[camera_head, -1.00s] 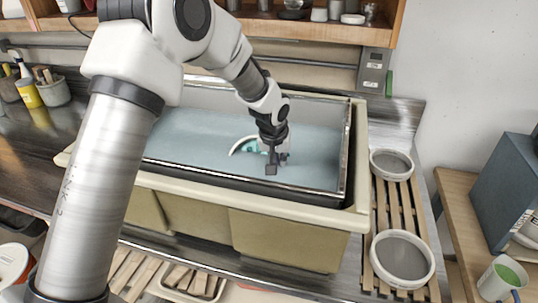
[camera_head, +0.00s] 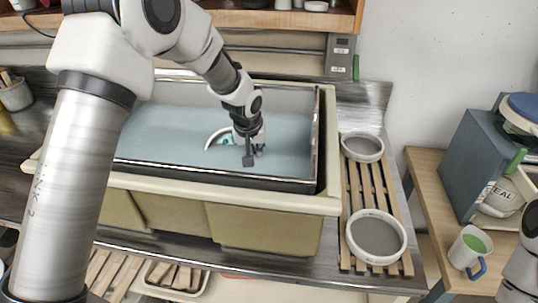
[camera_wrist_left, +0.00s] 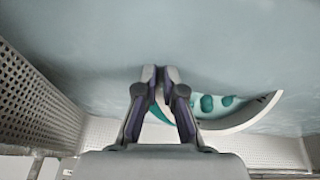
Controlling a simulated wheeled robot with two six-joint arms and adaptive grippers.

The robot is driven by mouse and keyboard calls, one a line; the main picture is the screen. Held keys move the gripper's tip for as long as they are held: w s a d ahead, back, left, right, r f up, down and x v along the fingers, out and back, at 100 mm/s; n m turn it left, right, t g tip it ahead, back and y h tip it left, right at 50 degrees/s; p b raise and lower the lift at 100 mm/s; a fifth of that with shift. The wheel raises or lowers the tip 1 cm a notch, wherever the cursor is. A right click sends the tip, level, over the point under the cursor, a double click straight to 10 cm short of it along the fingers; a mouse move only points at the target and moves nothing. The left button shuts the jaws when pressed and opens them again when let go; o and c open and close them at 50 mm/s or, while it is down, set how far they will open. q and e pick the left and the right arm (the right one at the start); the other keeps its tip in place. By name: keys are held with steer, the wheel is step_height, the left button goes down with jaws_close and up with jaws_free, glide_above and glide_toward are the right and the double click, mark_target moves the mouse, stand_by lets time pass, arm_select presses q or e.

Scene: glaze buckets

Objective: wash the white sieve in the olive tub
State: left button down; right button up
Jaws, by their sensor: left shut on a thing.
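The olive tub (camera_head: 265,228) stands on the metal counter, with grey-blue liquid (camera_head: 175,128) inside. My left gripper (camera_head: 249,160) is low over the liquid, near the tub's front side. It is shut on the white sieve (camera_head: 212,138), of which a curved white rim and teal patches show at the surface. In the left wrist view, the fingertips (camera_wrist_left: 163,76) are close together, and the sieve (camera_wrist_left: 238,122) shows its rim and teal blobs at right. The rest of the sieve is hidden by liquid and gripper. My right gripper is out of view.
Two white-rimmed round sieves (camera_head: 376,237) (camera_head: 362,147) lie on a slatted wooden rack (camera_head: 358,195) right of the tub. A shelf (camera_head: 270,20) runs behind.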

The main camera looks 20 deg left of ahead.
mark_target(241, 149)
arm_select(q)
steer(key=a, duration=0.2)
steer(key=s+a+b, duration=0.1)
steer(key=a, duration=0.1)
steer(key=shift+d+r, duration=0.1)
steer(key=shift+d, duration=0.05)
steer(key=w+d+p, duration=0.2)
steer(key=d+p, duration=0.3)
steer(key=d, duration=0.4)
steer(key=a+b, duration=0.1)
steer(key=a, duration=0.2)
steer(key=s+a+b, duration=0.1)
steer(key=a+b, duration=0.1)
steer(key=a, duration=0.1)
steer(key=a+b, duration=0.1)
steer(key=a, duration=0.1)
steer(key=shift+s+a+f, duration=0.25)
steer(key=shift+s+a, duration=0.1)
steer(key=shift+a, duration=0.05)
steer(key=shift+s+a+r, duration=0.1)
steer(key=shift+a, duration=0.15)
steer(key=shift+r, duration=0.1)
